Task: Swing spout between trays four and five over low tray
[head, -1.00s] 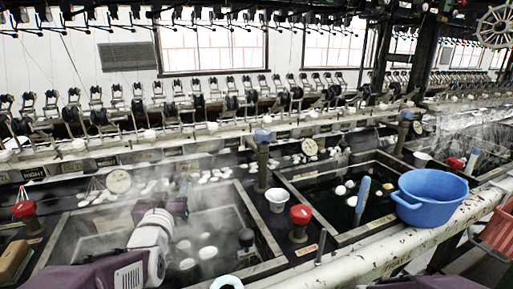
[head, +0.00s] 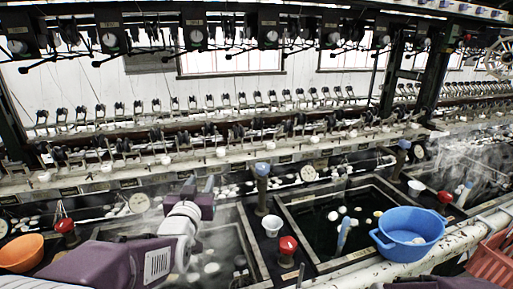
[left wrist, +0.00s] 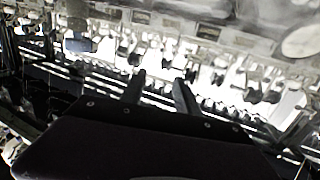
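Two dark sunken basins show in the head view, a left one (head: 257,262) and a right one (head: 290,203). Tray numbers cannot be read, so I cannot tell which are four and five. A blue-topped post (head: 262,184) stands between these basins, and another (head: 402,158) stands right of the right basin. I cannot make out for sure which part is the spout. My left gripper (head: 199,184) is above the far side of the left basin, its fingers apart and empty. Its fingers also show apart in the left wrist view (left wrist: 160,88). My right gripper is out of view.
Red-topped valves (head: 288,246) stand by the basins, with a white cup (head: 272,225) near. An orange bowl (head: 22,252) is at left. A blue tub (head: 408,238) sits on the pale front pipe (head: 345,267). Reeling gear (head: 200,40) hangs overhead. Steam blurs parts.

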